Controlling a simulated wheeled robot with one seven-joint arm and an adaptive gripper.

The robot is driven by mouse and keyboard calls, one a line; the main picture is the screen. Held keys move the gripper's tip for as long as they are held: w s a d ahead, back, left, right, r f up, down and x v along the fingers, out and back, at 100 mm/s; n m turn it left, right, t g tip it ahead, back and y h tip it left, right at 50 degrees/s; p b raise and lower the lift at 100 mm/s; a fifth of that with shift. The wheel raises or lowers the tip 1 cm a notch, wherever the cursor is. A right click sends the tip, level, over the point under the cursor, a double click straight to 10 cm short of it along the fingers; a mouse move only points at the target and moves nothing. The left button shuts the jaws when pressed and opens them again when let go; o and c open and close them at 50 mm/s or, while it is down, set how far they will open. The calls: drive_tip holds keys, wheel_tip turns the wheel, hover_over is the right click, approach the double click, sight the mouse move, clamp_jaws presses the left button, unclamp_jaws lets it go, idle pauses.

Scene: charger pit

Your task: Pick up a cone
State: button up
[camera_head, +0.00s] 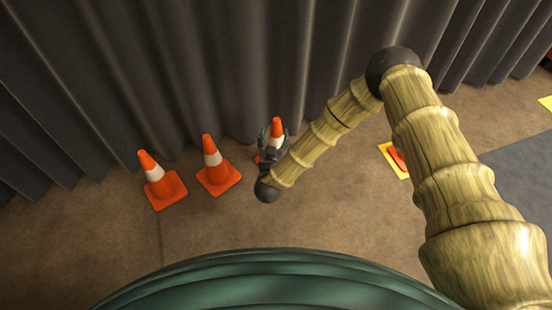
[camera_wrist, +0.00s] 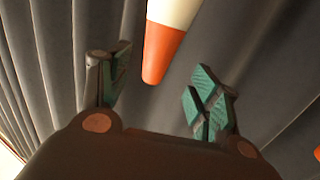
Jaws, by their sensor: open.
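Three orange cones with white bands stand in a row before the curtain in the head view: a left cone (camera_head: 155,174), a middle cone (camera_head: 212,160) and a right cone (camera_head: 277,125). My gripper (camera_head: 271,143) is at the right cone and hides part of its body and base. In the wrist view the orange tip and white band of this cone (camera_wrist: 164,53) show between the spread green-padded fingers of my gripper (camera_wrist: 160,80). A gap shows on both sides of the tip. The fingers are open and hold nothing.
The grey curtain (camera_head: 150,70) hangs close behind the cones. A yellow square with an orange object (camera_head: 397,158) lies right of my gripper, partly hidden by my arm. A dark mat (camera_head: 520,180) lies at the right. The brown floor before the cones is clear.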

sight(276, 129)
drive_tip(key=shift+w+d+f+b, duration=0.1)
drive_tip(key=shift+w+d+b, duration=0.05)
drive_tip(key=shift+w+b, duration=0.55)
drive_tip(key=shift+w+d+f+b, duration=0.15)
drive_tip(key=shift+w+b, duration=0.25)
drive_tip(key=shift+w, duration=0.45)
drive_tip(key=shift+w+d+b, duration=0.2)
drive_tip(key=shift+w+b, duration=0.35)
drive_tip(key=shift+w, duration=0.25)
drive_tip(key=shift+w+r, duration=0.1)
drive_tip(key=shift+w, duration=0.6)
clamp_jaws()
drive_tip(key=shift+r, duration=0.1)
